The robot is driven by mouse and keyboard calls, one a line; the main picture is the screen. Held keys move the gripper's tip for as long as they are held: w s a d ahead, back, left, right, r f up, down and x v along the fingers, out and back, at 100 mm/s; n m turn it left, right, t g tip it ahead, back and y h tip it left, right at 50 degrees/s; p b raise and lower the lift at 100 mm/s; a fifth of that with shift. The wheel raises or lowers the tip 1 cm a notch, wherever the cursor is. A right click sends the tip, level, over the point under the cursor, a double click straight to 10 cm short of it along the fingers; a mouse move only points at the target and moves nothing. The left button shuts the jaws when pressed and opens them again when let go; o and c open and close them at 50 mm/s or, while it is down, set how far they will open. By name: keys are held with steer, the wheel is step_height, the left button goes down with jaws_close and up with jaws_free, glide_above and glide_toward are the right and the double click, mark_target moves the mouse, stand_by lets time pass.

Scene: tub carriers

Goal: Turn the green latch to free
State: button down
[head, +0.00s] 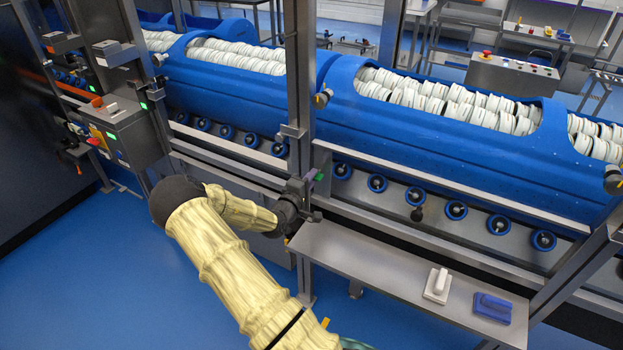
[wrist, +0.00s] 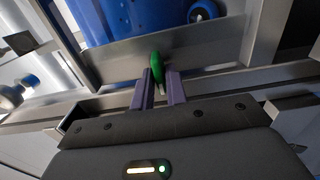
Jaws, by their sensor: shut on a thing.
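The green latch (wrist: 157,66) shows in the wrist view between the two fingers of my gripper (wrist: 159,88), in front of a grey metal rail. My gripper is shut on it. In the head view my gripper (head: 312,186) is at the steel upright post, left of the grey shelf. A small green spot of the latch (head: 319,175) shows there beside the gripper. The lower part of the latch is hidden by the fingers.
Blue tubs (head: 450,145) full of pale discs lie behind the rail on a row of rollers. A grey shelf (head: 385,270) carries a white block (head: 437,286) and a blue block (head: 492,308). A control box (head: 120,125) stands at left. The blue floor at lower left is clear.

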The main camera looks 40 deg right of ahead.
steer(key=c, duration=1.7)
jaws_free()
steer(key=shift+c, duration=0.2)
steer(key=shift+a, duration=0.1)
steer(key=b+v, duration=0.1)
steer(key=v, duration=1.6)
steer(key=shift+s+a+f, duration=0.1)
steer(key=shift+a, duration=0.05)
